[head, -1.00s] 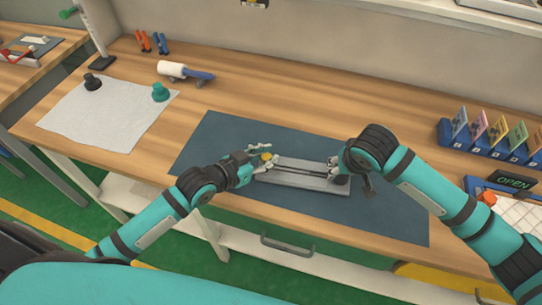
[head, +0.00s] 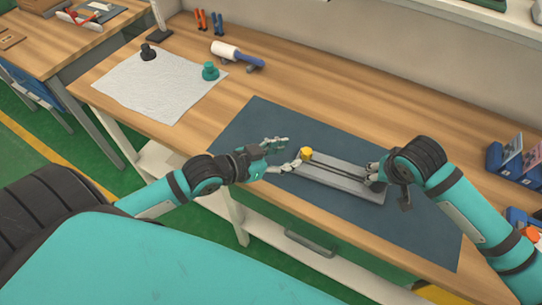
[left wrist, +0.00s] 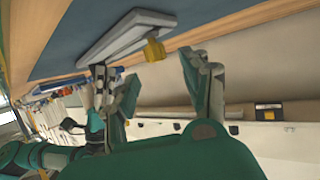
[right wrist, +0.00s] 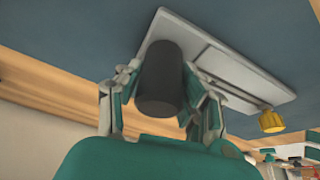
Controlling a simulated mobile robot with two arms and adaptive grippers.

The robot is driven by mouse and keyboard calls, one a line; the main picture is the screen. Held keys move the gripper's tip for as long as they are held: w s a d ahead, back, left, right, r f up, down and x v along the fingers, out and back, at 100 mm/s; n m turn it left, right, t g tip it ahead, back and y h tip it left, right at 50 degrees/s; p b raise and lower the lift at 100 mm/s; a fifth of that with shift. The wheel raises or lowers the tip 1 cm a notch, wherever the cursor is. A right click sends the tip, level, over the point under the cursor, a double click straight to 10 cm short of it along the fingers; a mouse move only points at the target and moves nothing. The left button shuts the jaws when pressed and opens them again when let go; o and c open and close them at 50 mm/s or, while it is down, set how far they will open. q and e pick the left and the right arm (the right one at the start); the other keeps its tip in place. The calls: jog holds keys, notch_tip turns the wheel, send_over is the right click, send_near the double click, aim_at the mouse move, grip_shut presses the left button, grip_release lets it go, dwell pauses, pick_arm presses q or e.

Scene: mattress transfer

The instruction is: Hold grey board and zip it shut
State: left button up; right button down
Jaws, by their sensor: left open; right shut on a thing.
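The grey board (head: 335,177) lies on the dark blue mat, with a dark zip line running along its length. A yellow piece (head: 306,154) sits at its left end; it also shows in the left wrist view (left wrist: 154,50) and the right wrist view (right wrist: 272,121). My left gripper (head: 285,154) is open and empty, just left of the yellow piece. My right gripper (head: 374,172) is at the board's right end, shut on a black cylinder (right wrist: 161,78), seen between its fingers in the right wrist view. The cylinder's contact with the board is partly hidden.
The blue mat (head: 255,119) covers the table's front middle. A white cloth (head: 160,90) with a black knob (head: 148,53) and a teal knob (head: 210,71) lies at left. A white roller (head: 226,50) is behind. Blue card holders (head: 512,165) stand at right.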

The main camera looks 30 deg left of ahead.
pick_arm(q)
jog(key=shift+v, duration=2.65)
jog(key=shift+w, duration=0.1)
pick_arm(e)
jog(key=c, duration=0.7)
grip_release()
jog(key=shift+r, duration=0.1)
